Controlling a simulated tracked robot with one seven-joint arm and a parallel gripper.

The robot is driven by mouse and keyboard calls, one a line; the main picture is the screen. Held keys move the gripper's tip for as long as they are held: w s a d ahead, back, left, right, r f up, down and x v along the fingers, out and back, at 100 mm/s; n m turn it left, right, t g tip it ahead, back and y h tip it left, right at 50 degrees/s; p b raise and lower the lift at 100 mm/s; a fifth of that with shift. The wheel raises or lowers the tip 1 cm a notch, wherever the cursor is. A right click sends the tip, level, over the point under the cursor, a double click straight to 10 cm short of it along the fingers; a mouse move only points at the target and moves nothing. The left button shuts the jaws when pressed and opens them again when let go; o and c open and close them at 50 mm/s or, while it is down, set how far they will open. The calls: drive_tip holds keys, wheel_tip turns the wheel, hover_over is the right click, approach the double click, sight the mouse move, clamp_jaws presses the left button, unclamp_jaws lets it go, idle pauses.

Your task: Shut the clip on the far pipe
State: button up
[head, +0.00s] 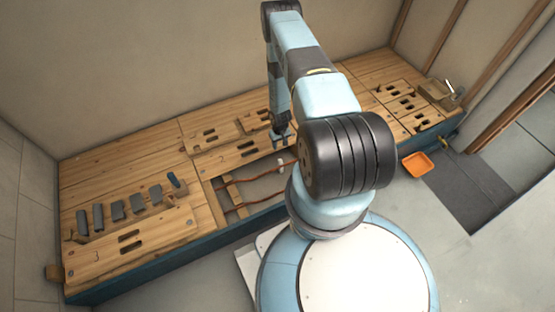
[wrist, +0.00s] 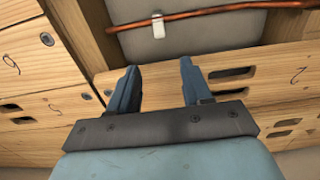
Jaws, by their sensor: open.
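Two copper pipes run across an open recess in the wooden bench. The far pipe (head: 237,181) lies nearer the back wall, the near pipe (head: 239,206) nearer the bench front. A small whitish clip (head: 281,166) shows by the far pipe, partly close to my arm. In the wrist view, a pale clip (wrist: 158,24) sits at one copper pipe (wrist: 210,12), with a flap extending to one side. I cannot tell whether it is closed. My gripper (wrist: 158,68) is open and empty, apart from the clip, over the wooden panel edge; it also shows in the head view (head: 281,138).
Wooden panels with slots (head: 130,242) surround the recess. An orange tray (head: 417,165) lies on the floor at the right. Recess walls are close to the pipes.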

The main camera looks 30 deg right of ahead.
sight(280, 162)
wheel_tip(280, 162, down, 14)
drive_tip(key=shift+r, duration=0.2)
idle(0.4)
